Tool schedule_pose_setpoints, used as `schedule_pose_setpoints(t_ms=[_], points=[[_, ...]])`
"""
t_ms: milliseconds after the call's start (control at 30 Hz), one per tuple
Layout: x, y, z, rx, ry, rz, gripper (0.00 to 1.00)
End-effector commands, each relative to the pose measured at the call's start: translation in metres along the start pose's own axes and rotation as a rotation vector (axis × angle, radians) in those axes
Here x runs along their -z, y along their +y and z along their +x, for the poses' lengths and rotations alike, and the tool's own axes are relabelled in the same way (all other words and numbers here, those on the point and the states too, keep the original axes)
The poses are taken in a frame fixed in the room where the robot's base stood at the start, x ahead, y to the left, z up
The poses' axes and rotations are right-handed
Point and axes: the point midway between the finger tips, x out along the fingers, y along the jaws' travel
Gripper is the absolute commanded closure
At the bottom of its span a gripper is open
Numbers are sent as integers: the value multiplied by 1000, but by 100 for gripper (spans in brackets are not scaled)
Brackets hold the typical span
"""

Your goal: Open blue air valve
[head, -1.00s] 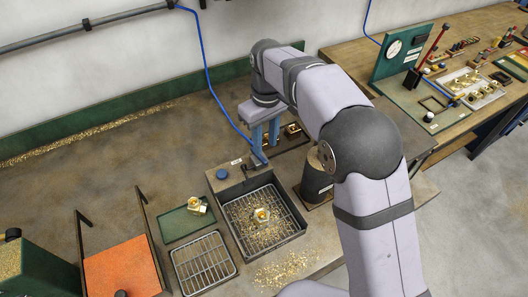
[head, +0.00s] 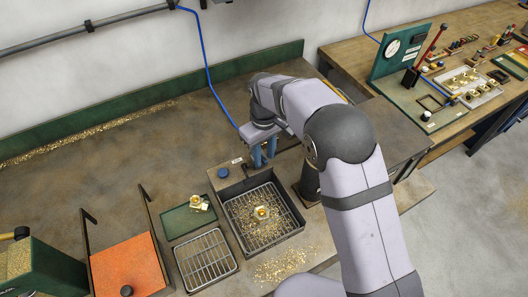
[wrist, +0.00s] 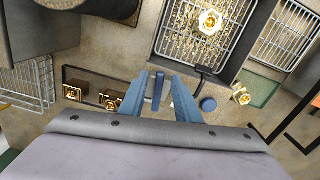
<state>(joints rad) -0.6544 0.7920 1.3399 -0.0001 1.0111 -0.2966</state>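The blue air valve's lever (wrist: 157,92) shows in the wrist view as a slim dark blue bar. It stands between the two light blue fingers of my gripper (wrist: 158,98), with a narrow gap visible on each side. My gripper is open. In the head view my gripper (head: 264,154) is low over the bench, just behind the chip tray. There the fingers and wrist hide most of the valve.
A round blue knob (head: 222,173) sits left of the valve, also in the wrist view (wrist: 208,104). The chip tray (head: 297,212) has a brass part on its grid. A dark tray of brass parts (wrist: 83,78) lies close beside the fingers. A blue hose (head: 216,92) hangs behind.

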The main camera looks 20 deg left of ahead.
Motion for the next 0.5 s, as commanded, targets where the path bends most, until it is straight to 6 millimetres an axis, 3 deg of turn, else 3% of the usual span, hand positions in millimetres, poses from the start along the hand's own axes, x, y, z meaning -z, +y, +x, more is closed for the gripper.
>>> schedule_pose_setpoints(t_ms=[300,433,500], points=[[0,0,3,0,2,0,70],[0,0,3,0,2,0,99],[0,0,3,0,2,0,100]])
